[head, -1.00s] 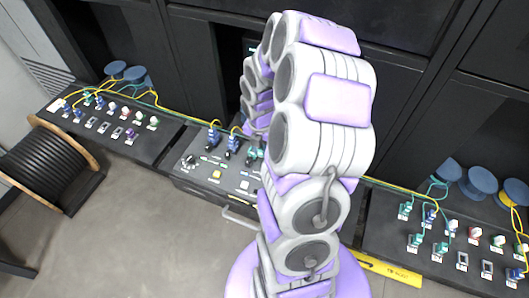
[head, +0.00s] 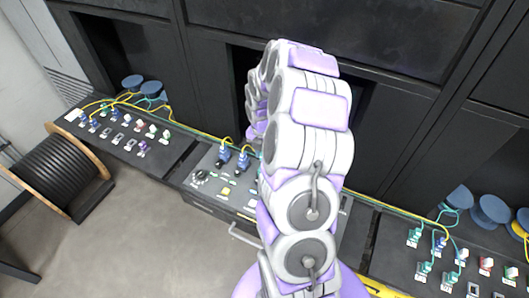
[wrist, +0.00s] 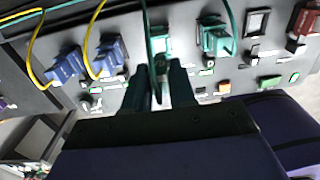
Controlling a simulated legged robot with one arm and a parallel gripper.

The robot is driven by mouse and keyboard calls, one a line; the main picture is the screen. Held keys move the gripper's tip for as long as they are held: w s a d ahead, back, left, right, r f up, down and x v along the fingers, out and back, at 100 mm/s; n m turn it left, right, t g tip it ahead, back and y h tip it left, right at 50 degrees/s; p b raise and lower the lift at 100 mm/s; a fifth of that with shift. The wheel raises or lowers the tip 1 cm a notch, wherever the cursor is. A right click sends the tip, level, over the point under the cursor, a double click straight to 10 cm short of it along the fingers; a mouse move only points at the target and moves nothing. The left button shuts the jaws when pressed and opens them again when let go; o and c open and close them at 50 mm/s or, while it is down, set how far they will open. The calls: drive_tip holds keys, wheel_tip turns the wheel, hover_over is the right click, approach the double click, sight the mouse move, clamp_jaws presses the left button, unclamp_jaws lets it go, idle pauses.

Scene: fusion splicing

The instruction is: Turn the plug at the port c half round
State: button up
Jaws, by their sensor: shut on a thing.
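In the wrist view my gripper (wrist: 160,78) has its two dark fingers close together at a teal plug (wrist: 161,42) on the splicing panel. It is shut on that plug, and a dark cable runs down between the fingers. The port letter is not readable, so I cannot tell whether this is port c. In the head view my arm hides the gripper and this plug.
Two blue plugs (wrist: 66,66) with yellow cables stand left of the gripper, and another teal plug (wrist: 213,36) stands close to its right. An empty socket (wrist: 257,23) and a red plug (wrist: 305,24) lie farther right. A cable drum (head: 58,172) stands at left.

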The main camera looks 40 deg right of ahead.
drive_tip(key=shift+f, duration=2.5)
drive_tip(key=shift+p, duration=0.45)
drive_tip(key=shift+s+f, duration=0.1)
drive_tip(key=shift+f, duration=0.4)
drive_tip(key=o, duration=1)
drive_tip(key=shift+r, duration=0.1)
wheel_tip(320, 180, up, 17)
drive_tip(key=shift+r, duration=0.1)
idle(0.4)
